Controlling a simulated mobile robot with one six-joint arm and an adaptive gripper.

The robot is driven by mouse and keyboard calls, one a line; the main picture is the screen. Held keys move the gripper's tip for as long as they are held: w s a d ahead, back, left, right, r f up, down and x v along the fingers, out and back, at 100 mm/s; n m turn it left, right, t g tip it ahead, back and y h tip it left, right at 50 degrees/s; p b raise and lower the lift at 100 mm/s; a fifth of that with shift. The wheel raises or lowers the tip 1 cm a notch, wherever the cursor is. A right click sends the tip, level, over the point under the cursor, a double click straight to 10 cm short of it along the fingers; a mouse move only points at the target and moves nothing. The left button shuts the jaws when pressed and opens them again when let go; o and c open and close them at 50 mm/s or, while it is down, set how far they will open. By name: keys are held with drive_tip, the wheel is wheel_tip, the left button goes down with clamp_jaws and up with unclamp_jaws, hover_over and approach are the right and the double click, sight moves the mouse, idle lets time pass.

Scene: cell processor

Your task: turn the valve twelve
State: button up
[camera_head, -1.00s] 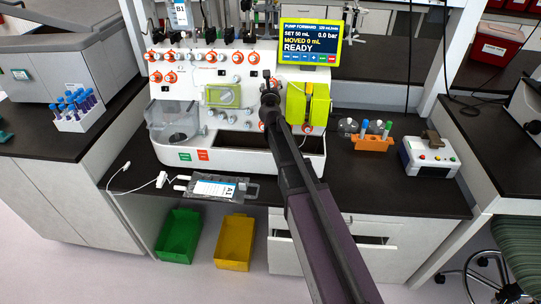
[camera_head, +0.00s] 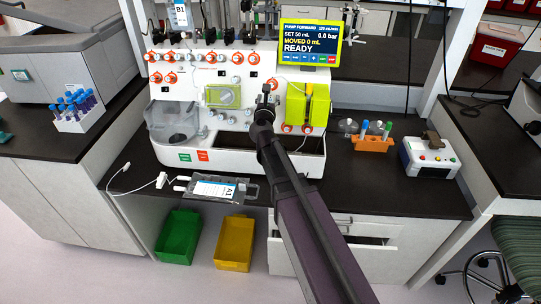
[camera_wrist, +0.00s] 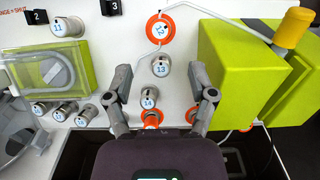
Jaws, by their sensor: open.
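Valve twelve (camera_wrist: 160,28) is an orange ring with a white numbered face, at the top middle of the wrist view, with a pale tube running by it. My gripper (camera_wrist: 160,70) is open and empty, fingers spread below valve twelve. Grey knob 13 (camera_wrist: 161,67) shows between the fingertips, and grey knob 14 (camera_wrist: 149,97) lies lower between the fingers. I cannot tell whether the fingers touch anything. In the head view my gripper (camera_head: 265,97) is in front of the white machine, left of the green pump head, and hides part of the panel.
The lime-green pump block (camera_wrist: 238,65) with a yellow knob stands close right of my fingers. A clear-covered green housing (camera_wrist: 48,68) is at left, with several grey knobs below it. A dark tray recess (camera_head: 305,165) lies below. The screen (camera_head: 310,43) reads READY.

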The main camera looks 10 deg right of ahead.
drive_tip(key=s+a+n+g+y+p, duration=0.2)
drive_tip(key=s+a+n+y+p, duration=0.25)
drive_tip(key=n, duration=0.75)
drive_tip(key=s+a+n+g+y+p, duration=0.1)
drive_tip(key=s+a+n+g+y, duration=0.1)
drive_tip(key=s+a+n+y, duration=0.65)
drive_tip(key=s+d+f+n+g+h+p, duration=0.4)
drive_tip(key=s+d+n+g, duration=0.4)
drive_tip(key=n, duration=0.7)
wheel_tip(320, 180, down, 3)
drive_tip(key=d+g+h, duration=0.1)
drive_tip(key=d, duration=0.1)
drive_tip(key=shift+s+d+r+p, duration=0.2)
drive_tip(key=shift+d+p, duration=0.1)
